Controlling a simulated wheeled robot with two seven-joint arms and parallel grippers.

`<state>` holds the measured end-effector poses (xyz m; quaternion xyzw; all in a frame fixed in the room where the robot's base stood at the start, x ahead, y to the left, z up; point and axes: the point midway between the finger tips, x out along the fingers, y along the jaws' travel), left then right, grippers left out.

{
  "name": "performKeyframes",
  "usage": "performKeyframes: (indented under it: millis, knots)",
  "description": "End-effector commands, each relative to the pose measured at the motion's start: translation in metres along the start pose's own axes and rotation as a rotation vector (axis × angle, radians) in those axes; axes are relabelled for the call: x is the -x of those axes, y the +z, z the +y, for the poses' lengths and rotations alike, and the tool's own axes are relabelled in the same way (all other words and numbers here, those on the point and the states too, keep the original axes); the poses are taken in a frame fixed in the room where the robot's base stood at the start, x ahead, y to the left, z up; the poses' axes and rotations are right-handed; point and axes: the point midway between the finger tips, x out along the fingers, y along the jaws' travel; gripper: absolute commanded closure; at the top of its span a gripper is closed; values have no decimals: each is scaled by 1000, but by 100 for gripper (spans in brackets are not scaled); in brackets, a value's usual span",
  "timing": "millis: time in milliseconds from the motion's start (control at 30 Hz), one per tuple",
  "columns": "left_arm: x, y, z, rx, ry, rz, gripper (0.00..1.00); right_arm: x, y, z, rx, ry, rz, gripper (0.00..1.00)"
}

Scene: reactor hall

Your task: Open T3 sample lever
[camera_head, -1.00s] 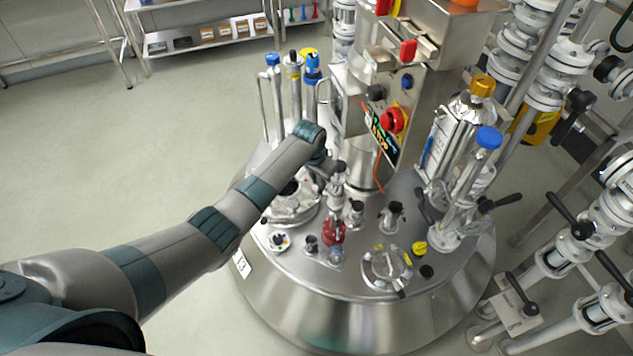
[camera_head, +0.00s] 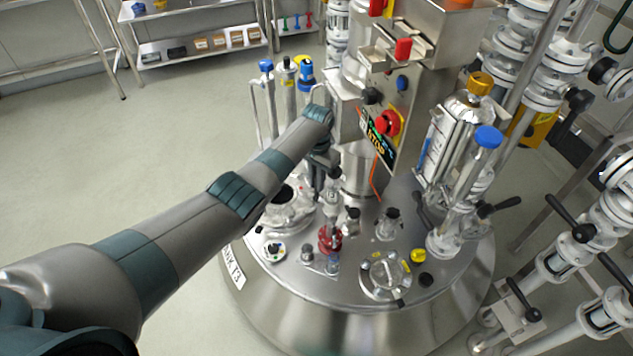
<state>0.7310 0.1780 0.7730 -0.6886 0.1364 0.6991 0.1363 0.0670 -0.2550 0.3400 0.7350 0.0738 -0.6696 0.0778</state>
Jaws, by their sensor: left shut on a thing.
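The T3 vessel (camera_head: 300,308) is a round steel tank with a crowded lid, and a white label (camera_head: 235,277) ending in T3 is on its left side. A red valve-like fitting (camera_head: 330,239) stands on the lid, left of its middle. My left gripper (camera_head: 331,208) points down just above and behind this red fitting. It is shut on what seems to be the sample lever there. The lever itself is mostly hidden by the gripper and wrist, so its angle cannot be told. My right gripper is not in view.
A steel control box with a red stop button (camera_head: 388,122) rises behind the gripper. Tall tubes with blue caps (camera_head: 306,72) stand behind my wrist. A blue-capped glass column (camera_head: 478,165) and black-handled valves are at right. The floor at left is clear.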

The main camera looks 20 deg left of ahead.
Motion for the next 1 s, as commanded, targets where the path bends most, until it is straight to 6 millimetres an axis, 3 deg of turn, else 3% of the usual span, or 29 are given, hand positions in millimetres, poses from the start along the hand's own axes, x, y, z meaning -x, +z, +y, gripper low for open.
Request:
performKeyframes:
  millis: [133,167,200,233,667,1000]
  knots:
    - [-1,1,1,0,1,-2,100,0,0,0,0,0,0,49]
    - [-1,1,1,0,1,-2,81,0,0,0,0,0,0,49]
    - [-1,1,1,0,1,-2,71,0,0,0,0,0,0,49]
    - [-1,1,1,0,1,-2,69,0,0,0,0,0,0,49]
    - [4,0,1,-1,2,1,69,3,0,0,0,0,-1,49]
    - [30,-1,-2,2,2,2,69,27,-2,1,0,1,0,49]
